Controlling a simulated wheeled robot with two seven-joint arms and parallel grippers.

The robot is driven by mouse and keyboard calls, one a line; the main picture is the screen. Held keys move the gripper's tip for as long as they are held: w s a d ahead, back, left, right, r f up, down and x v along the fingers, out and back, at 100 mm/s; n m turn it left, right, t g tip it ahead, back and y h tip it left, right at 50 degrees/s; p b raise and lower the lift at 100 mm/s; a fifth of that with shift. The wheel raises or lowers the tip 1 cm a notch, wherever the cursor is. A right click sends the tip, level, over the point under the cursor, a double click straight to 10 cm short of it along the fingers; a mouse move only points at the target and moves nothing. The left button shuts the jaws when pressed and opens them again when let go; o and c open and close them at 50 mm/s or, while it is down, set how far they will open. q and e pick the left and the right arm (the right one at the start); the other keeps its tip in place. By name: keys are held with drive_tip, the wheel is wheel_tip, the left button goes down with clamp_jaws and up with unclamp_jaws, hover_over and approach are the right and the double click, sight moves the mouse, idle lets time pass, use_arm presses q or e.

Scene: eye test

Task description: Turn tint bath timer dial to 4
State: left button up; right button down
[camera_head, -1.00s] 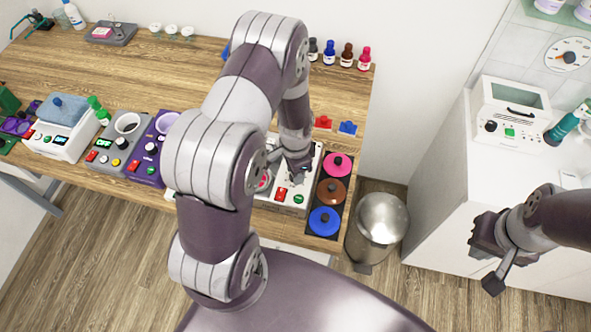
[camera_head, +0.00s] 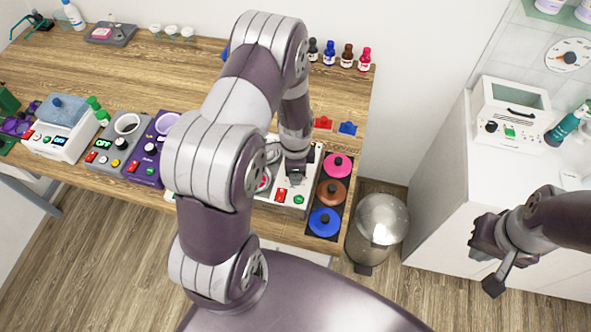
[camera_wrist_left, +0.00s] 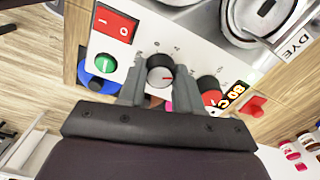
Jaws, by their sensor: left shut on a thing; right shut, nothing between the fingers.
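The white tint bath unit (camera_head: 290,210) stands near the right end of the wooden bench, partly hidden by my left arm. In the left wrist view, a round black dial (camera_wrist_left: 160,74) with a silver face and a red pointer line sits on its white panel (camera_wrist_left: 122,52). My left gripper (camera_head: 296,178) is shut on this dial, one finger on each side. Small numbers ring the dial, too small to read surely. My right gripper (camera_head: 481,242) is shut and empty, far right, away from the bath.
Beside the held dial are a red-and-black knob (camera_wrist_left: 210,91), an "80 C" display (camera_wrist_left: 234,97), a red switch (camera_wrist_left: 115,24) and a green button (camera_wrist_left: 106,62). Pink, brown and blue lidded pots (camera_head: 336,166) stand right of the bath. A metal bin (camera_head: 381,220) stands on the floor.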

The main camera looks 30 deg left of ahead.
use_arm(q)
drive_tip(key=shift+w+r, duration=0.1)
drive_tip(key=shift+w, duration=0.05)
drive_tip(key=o, duration=1)
drive_tip(key=shift+o, duration=0.2)
wheel_tip(320, 180, up, 13)
drive_tip(key=b, duration=0.2)
drive_tip(key=shift+b, duration=0.3)
drive_tip(key=shift+f, duration=0.2)
